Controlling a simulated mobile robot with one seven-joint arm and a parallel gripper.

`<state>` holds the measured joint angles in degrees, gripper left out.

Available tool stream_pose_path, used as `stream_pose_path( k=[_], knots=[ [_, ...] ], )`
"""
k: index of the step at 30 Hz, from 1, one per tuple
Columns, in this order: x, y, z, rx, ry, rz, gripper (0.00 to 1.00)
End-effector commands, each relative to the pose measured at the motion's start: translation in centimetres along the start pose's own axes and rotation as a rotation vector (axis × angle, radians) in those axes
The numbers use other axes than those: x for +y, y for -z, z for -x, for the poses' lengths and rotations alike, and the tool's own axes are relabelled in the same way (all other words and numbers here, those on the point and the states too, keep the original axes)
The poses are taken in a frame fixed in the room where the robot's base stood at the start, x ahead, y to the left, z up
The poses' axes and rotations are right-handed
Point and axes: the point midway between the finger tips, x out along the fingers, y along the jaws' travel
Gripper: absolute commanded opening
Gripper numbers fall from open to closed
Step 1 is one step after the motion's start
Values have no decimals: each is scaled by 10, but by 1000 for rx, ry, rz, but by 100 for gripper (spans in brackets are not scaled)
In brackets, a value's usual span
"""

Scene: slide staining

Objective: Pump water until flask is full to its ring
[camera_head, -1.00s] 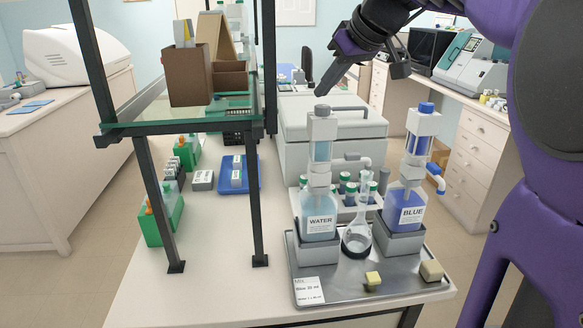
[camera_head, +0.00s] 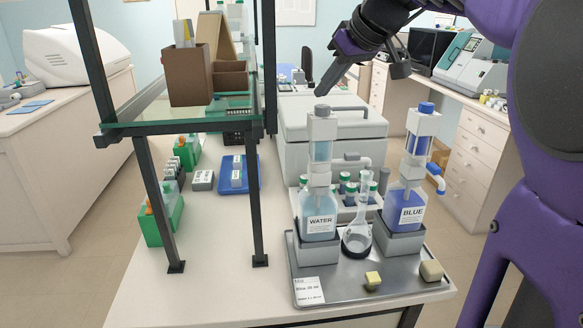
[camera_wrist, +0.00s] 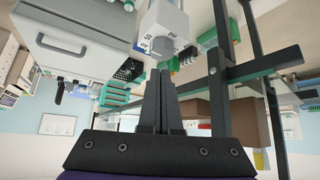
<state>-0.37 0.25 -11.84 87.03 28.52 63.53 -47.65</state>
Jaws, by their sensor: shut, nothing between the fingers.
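The water bottle (camera_head: 318,222), labelled WATER, stands in a grey holder on a metal tray (camera_head: 350,288), its pump (camera_head: 321,140) upright with a grey cap (camera_head: 322,110) on top. A clear round flask (camera_head: 357,236) with a long neck stands right of it, under the pump's spout (camera_head: 352,160). The flask's fill level and ring are too small to make out. My gripper (camera_head: 325,90) is shut and empty, pointing down just above the cap; I cannot tell whether it touches. In the wrist view the shut fingers (camera_wrist: 160,75) point at the white pump body (camera_wrist: 160,25).
The blue bottle (camera_head: 404,208) with its own pump stands right of the flask. Two small yellowish blocks (camera_head: 373,281) and a label card (camera_head: 308,291) lie on the tray. A rack of green-capped vials (camera_head: 345,195) stands behind. A dark-framed shelf (camera_head: 185,128) rises at left.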

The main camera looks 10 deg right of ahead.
Motion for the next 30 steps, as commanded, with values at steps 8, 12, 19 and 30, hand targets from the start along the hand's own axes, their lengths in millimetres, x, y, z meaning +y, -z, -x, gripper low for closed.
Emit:
stream_pose_path(
  k=[8, 12, 19, 30],
  knots=[
    [0, -2, -2, 0, 0, 0, 0],
    [0, -6, -6, 0, 0, 0, 0],
    [0, -11, -13, 0, 0, 0, 0],
    [0, -20, -23, -2, 1, -1, 0]
  ],
)
